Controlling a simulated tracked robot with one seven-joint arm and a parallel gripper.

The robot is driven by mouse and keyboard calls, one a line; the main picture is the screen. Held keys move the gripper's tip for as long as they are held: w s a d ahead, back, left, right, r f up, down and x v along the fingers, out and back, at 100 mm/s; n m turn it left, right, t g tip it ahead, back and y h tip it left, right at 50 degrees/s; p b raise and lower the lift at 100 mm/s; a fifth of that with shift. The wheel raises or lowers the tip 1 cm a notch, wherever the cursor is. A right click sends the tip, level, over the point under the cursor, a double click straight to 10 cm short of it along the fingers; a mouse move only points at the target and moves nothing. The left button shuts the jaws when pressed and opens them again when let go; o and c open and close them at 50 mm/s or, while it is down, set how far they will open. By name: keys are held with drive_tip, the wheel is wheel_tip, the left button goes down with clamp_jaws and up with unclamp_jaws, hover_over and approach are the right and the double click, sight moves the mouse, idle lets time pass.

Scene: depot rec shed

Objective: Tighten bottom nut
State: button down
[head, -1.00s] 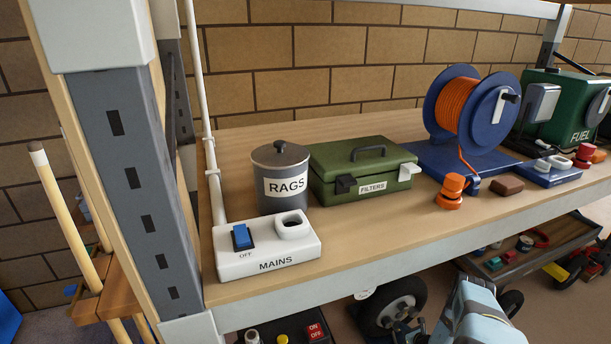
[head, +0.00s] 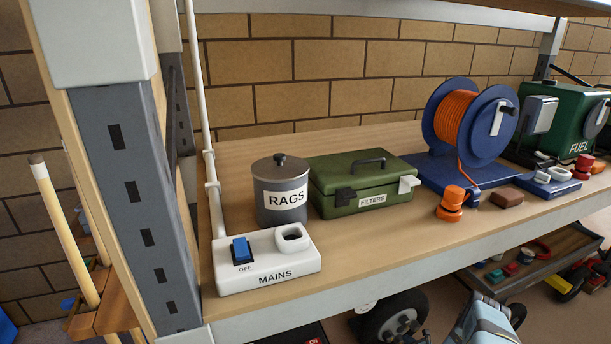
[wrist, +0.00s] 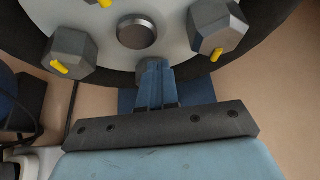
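A wheel with a dark tyre and pale disc stands below the bench, and its top shows in the head view (head: 393,321). In the wrist view the wheel disc (wrist: 178,32) fills the top, with a round grey hub (wrist: 137,31) and large grey hex nuts (wrist: 218,30) bearing yellow marks. The bottom nut (wrist: 150,70) is small, grey and partly hidden by my fingers. My gripper (wrist: 160,80) has its blue fingers close together at this nut. Whether they grip it or only touch it is unclear. The gripper is out of sight in the head view.
The bench above carries a MAINS box (head: 266,263), a RAGS tin (head: 280,190), a FILTERS box (head: 362,186) and an orange cable reel (head: 465,125). The bench's front edge overhangs the wheel. A low tray (head: 535,262) with small items stands at the right.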

drive_tip(key=shift+s, duration=0.15)
drive_tip(key=shift+s+d+r, duration=0.1)
drive_tip(key=shift+s+d, duration=0.25)
drive_tip(key=shift+s, duration=0.55)
drive_tip(key=shift+s+d+r, duration=0.15)
drive_tip(key=shift+s+d, duration=0.25)
drive_tip(key=shift+s, duration=0.55)
drive_tip(key=shift+s+d+r, duration=0.1)
drive_tip(key=shift+s+d, duration=0.25)
drive_tip(key=shift+s, duration=0.55)
drive_tip(key=shift+w+r, duration=0.1)
